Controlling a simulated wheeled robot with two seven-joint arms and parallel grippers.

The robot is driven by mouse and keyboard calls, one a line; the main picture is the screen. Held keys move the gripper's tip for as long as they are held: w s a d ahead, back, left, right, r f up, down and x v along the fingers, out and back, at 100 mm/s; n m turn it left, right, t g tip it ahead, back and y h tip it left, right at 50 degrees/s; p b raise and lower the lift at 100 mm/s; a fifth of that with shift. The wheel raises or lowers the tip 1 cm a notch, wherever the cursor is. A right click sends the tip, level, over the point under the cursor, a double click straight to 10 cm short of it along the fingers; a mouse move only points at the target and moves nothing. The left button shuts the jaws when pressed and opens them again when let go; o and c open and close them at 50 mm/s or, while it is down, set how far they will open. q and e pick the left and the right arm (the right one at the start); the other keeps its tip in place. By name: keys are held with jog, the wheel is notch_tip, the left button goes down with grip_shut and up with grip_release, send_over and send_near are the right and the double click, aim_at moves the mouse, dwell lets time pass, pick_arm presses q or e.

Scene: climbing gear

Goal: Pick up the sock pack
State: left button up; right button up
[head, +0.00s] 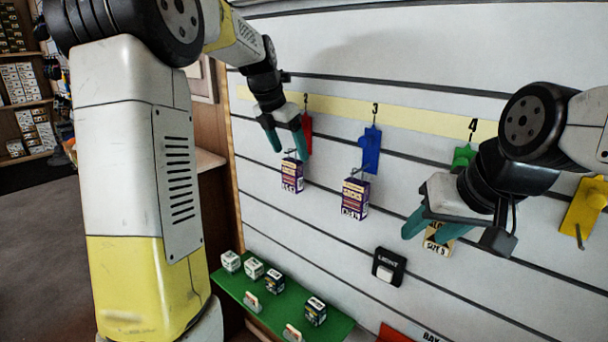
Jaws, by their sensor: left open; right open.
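Two purple and white packs hang on the slatted wall in the head view, one pack (292,175) under the red hook plate and one pack (355,199) under the blue one. Their print is too small to read surely, so I cannot tell which is the sock pack. A tan pack (439,247) marked with a size is partly hidden behind my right gripper. My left gripper (287,148) is open, just above the left purple pack; contact cannot be told. My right gripper (421,236) is open, in front of the tan pack.
Red (306,133), blue (370,150), green (463,157) and yellow (582,208) hook plates line the wall. A black light switch (388,267) sits below. A green shelf (274,323) with several small boxes is at the bottom. Stocked shelves stand far left.

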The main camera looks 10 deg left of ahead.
aim_at(294, 159)
pick_arm(q)
jog(key=x, duration=0.7)
jog(key=shift+a, duration=0.1)
jog(key=shift+s, duration=0.1)
jog(key=c, duration=1.5)
jog(key=shift+r, duration=0.15)
jog(key=shift+r, duration=0.25)
jog(key=s+a, duration=0.3)
jog(key=s, duration=0.2)
jog(key=s+a, duration=0.3)
jog(key=s, duration=0.2)
jog(key=s+a, duration=0.4)
jog(key=s, duration=0.1)
jog(key=shift+r, duration=0.4)
